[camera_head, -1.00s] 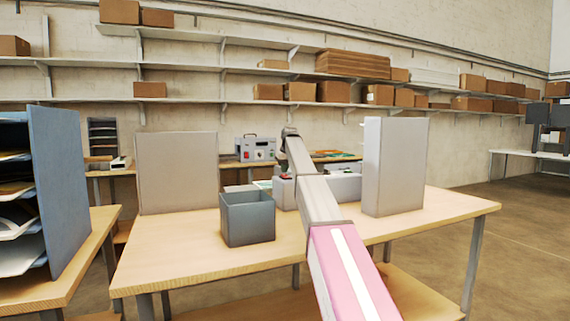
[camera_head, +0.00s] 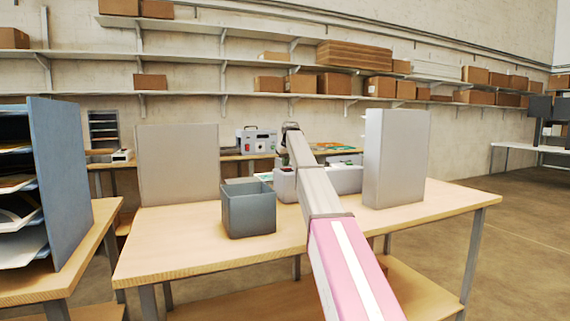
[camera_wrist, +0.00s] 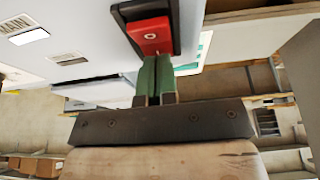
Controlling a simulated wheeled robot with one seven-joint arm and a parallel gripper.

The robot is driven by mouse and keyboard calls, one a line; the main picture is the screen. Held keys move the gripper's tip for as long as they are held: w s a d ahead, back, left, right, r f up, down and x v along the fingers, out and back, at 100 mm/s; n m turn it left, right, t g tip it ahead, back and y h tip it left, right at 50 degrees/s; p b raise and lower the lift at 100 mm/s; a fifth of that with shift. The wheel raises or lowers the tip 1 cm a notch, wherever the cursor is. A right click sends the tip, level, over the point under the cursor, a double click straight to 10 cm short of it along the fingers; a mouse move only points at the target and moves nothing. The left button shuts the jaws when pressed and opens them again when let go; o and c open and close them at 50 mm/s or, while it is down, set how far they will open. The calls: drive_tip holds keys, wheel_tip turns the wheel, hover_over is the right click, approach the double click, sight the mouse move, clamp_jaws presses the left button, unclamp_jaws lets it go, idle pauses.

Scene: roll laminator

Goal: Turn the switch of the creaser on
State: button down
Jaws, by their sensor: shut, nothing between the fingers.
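The red rocker switch (camera_wrist: 152,36), set in a black frame, is on a pale machine panel (camera_wrist: 85,30) in the wrist view. It bears a small round mark. My gripper (camera_wrist: 156,62) has its two green fingers together, empty, with the tips at the switch's lower edge. I cannot tell whether they touch it. In the head view a low pale machine (camera_head: 345,180) stands on the front table, partly behind my arm. The gripper and the switch are hidden there behind my arm.
On the front table (camera_head: 180,245), a grey open bin (camera_head: 248,212) stands left of my arm. A tall grey panel (camera_head: 178,165) stands at the back left and a grey upright box (camera_head: 395,160) at the right. Another device (camera_head: 257,142) sits on the rear bench.

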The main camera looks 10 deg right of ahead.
drive_tip(key=shift+s+d+r, duration=0.15)
drive_tip(key=shift+s+d, duration=0.05)
drive_tip(key=shift+s, duration=0.4)
drive_tip(key=shift+w+r, duration=0.1)
drive_tip(key=shift+r, duration=0.1)
wheel_tip(320, 180, up, 14)
drive_tip(key=shift+f, duration=0.2)
idle(0.3)
